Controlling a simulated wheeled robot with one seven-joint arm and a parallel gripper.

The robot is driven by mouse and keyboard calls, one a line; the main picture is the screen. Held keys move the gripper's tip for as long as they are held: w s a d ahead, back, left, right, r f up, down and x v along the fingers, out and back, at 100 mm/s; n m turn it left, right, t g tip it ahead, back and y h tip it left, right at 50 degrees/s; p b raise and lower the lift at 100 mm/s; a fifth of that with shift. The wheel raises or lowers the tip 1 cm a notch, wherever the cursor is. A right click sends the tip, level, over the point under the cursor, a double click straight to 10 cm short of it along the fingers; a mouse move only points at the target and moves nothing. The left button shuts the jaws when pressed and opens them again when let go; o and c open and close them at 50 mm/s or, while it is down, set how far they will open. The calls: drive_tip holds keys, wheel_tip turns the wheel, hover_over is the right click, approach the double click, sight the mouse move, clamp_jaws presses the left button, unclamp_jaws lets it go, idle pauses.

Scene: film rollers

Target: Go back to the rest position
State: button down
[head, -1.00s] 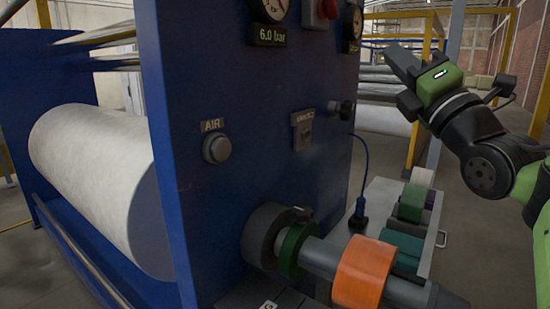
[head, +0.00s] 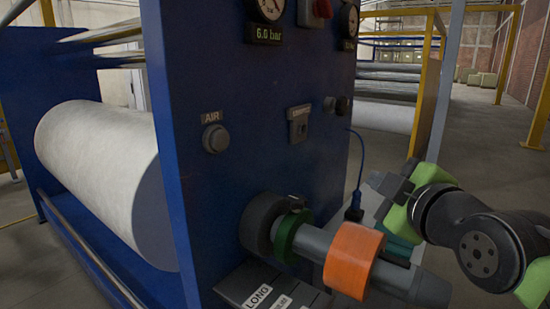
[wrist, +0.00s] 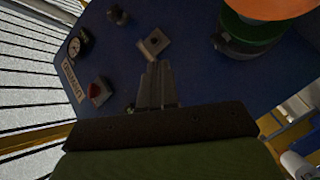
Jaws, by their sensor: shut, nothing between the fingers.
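My gripper (head: 384,184) is low at the right in the head view, beside the tape rolls and to the right of the blue machine panel (head: 240,120). In the wrist view its two dark fingers (wrist: 157,82) lie together with nothing between them. They point towards the blue panel, which fills much of that view with a square switch plate (wrist: 153,43) just beyond the tips. The gap to the panel is hard to judge.
A grey spindle (head: 315,243) juts from the panel and bears a green roll (head: 290,238) and an orange roll (head: 352,260), close to my arm. A white film roller (head: 95,165) lies at the left. A yellow post (head: 425,90) stands behind my gripper. Open floor (head: 480,140) lies at the right.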

drive_tip(key=s+a+f+m+g+h+p, duration=0.1)
drive_tip(key=s+f+m+g, duration=0.5)
drive_tip(key=s+f, duration=0.55)
drive_tip(key=s+f+m+g+h, duration=0.2)
drive_tip(key=s+f+m+g, duration=0.2)
drive_tip(key=s+f+m, duration=0.55)
wheel_tip(320, 180, up, 14)
drive_tip(key=n+p, duration=0.2)
drive_tip(key=p, duration=1.4)
drive_tip(key=shift+a+f, duration=0.15)
drive_tip(key=shift+a, duration=0.05)
